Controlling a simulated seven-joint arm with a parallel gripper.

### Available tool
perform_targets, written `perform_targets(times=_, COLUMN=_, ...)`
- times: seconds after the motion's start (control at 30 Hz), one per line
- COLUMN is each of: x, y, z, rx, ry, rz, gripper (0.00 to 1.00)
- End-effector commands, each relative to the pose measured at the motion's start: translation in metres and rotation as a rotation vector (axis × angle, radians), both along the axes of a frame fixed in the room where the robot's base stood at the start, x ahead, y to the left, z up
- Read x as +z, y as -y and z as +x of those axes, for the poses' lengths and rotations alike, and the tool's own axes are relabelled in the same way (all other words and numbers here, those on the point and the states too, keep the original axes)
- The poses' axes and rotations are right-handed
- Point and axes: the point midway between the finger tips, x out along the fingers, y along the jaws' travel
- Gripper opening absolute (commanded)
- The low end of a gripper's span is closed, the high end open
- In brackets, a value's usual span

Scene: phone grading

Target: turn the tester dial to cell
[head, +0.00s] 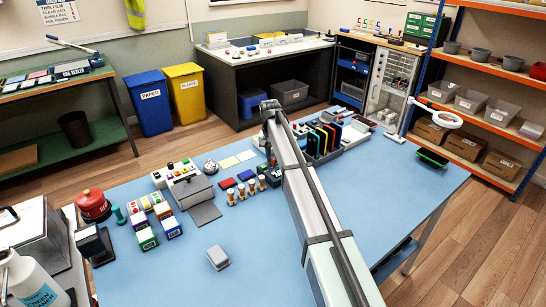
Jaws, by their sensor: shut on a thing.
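My arm reaches from the bottom right over the blue table (330,200), and its far bend stands above the table's back part. My gripper is not to be made out; the arm hides the space beyond and below that bend. I cannot pick out the tester dial or read any cell mark. A grey box (190,190) with a dark grey flap in front stands left of the arm. Small coloured knobs or buttons (170,166) show behind it. More small devices stand close beside the arm, partly hidden by it.
A rack of coloured slabs (322,138) stands right of the arm. A grey block (217,257) lies in front. The table's right side is mostly clear.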

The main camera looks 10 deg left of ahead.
Motion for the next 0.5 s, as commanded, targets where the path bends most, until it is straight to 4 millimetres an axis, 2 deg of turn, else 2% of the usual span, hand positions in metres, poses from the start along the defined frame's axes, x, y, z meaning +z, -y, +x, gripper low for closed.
perform_targets(times=0.2, x=0.0004, y=-0.0001, z=0.0010, rx=-0.165, ry=0.001, rz=0.001, gripper=0.00)
perform_targets(times=0.5, x=0.0004, y=0.0000, z=0.0012, rx=-0.308, ry=0.002, rz=0.001, gripper=0.00)
